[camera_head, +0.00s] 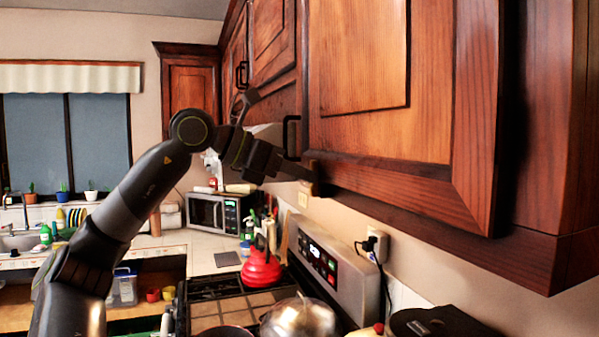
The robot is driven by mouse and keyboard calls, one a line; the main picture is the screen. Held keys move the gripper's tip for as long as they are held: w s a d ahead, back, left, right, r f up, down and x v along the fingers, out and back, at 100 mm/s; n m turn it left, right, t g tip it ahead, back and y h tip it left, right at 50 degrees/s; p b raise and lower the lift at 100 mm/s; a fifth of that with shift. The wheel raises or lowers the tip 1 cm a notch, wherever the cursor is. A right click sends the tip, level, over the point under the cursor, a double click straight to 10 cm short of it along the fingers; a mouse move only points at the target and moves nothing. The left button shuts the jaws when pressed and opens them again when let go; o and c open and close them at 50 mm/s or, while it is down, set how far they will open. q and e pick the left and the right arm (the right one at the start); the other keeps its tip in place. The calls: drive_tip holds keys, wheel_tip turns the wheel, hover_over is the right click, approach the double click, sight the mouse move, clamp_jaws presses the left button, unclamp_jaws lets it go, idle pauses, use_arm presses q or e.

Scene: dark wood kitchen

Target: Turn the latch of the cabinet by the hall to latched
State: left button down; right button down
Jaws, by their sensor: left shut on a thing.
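The dark red-brown wooden cabinet (365,60) fills the upper right, its large door shut or nearly so. A small brown piece, which looks like the latch (313,177), is at the door's lower left corner. My left gripper (306,172) reaches up from the left and is shut on this piece at the cabinet's lower edge. The fingers cover much of it, so I cannot tell whether it is turned to latched. My right gripper is not in view.
A black door handle (291,135) is just above my left gripper. Below are a stove with a red kettle (261,264) and a glass-lidded pot (300,318). A microwave (215,213) stands behind on the counter. The air between cabinet and stove is clear.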

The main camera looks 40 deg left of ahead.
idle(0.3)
use_arm(q)
drive_tip(key=c, duration=1.4)
unclamp_jaws()
drive_tip(key=shift+s+a, duration=0.1)
drive_tip(key=b+v, duration=0.4)
drive_tip(key=v, duration=1.3)
drive_tip(key=shift+s, duration=0.1)
drive_tip(key=shift+a, duration=0.1)
